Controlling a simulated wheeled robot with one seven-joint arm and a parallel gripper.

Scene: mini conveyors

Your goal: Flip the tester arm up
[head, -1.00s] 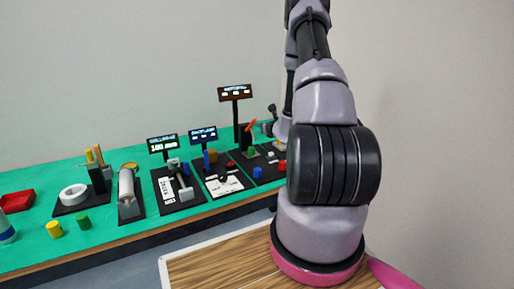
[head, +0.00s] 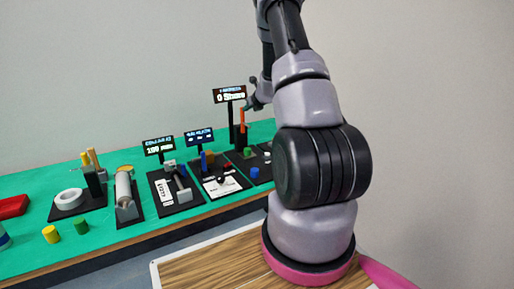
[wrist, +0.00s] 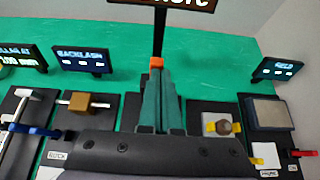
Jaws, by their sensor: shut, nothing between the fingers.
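The tester arm (head: 242,118) is an orange bar on a black stand towards the right end of the bench. It stands nearly upright in the head view. In the wrist view its orange tip (wrist: 156,62) shows just beyond my fingertips; the rest is hidden behind the fingers. My gripper (wrist: 157,76) is shut and empty, its fingers together. In the head view my gripper (head: 249,106) is small, close to the right of the orange bar. I cannot tell whether they touch. The tester's display (head: 230,95) reads "0 Shore".
A backlash display (wrist: 83,59) and a device with a brown block (wrist: 88,102) stand left of my fingers. Green bench (wrist: 215,60) behind is clear.

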